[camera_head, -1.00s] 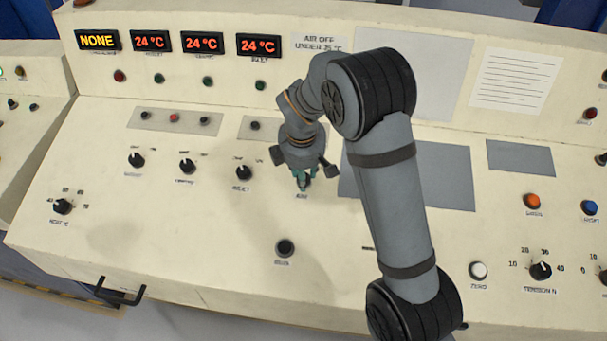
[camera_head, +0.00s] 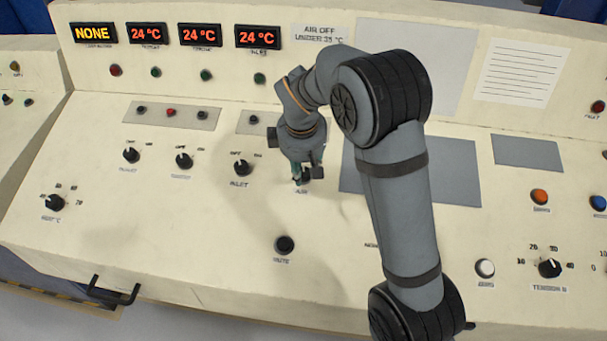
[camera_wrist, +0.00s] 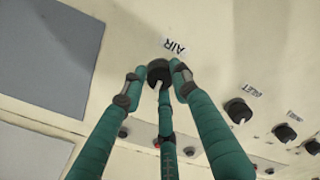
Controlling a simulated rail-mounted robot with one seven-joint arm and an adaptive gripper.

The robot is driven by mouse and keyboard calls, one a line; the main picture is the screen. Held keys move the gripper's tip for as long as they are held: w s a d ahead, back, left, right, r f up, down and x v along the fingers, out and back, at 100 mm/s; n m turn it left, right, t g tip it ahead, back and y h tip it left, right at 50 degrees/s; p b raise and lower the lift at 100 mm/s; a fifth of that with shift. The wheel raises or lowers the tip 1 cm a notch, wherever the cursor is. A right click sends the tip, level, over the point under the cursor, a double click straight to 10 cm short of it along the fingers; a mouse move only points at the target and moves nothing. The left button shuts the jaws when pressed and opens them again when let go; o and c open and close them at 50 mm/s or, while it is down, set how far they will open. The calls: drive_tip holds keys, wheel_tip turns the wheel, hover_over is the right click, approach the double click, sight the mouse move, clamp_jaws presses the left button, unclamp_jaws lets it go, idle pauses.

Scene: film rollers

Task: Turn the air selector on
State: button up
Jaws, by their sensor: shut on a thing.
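The air selector is a black knob with a pale pointer mark; in the wrist view the knob (camera_wrist: 158,73) sits beside its AIR label (camera_wrist: 175,46). My gripper (camera_wrist: 158,80) has green fingers closed around the knob, one on each side and one from below. In the head view my gripper (camera_head: 299,178) points down at the panel just above the AIR label (camera_head: 302,191). There the fingers and wrist largely hide the knob. I cannot read which position its pointer marks.
An INLET knob (camera_head: 243,167) and two more selectors stand to the left. Red and green lamps and displays run along the upright panel; the leftmost display (camera_head: 93,33) reads NONE, the others 24 °C. A black button (camera_head: 285,245) sits below. A grey plate (camera_head: 350,175) lies to the right.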

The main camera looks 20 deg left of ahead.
drive_tip(key=m+b, duration=0.2)
drive_tip(key=m, duration=0.1)
drive_tip(key=shift+f+m, duration=0.2)
drive_tip(key=shift+m, duration=0.1)
drive_tip(key=shift+r+m+b, duration=0.15)
drive_tip(key=shift+m+b, duration=1.05)
drive_tip(key=shift+m, duration=0.5)
drive_tip(key=shift+s, duration=0.1)
drive_tip(key=o, duration=1.1)
drive_tip(key=shift+o, duration=0.2)
drive_tip(key=shift+r, duration=0.2)
drive_tip(key=v, duration=1.1)
drive_tip(key=shift+r, duration=0.35)
drive_tip(key=shift+f, duration=0.15)
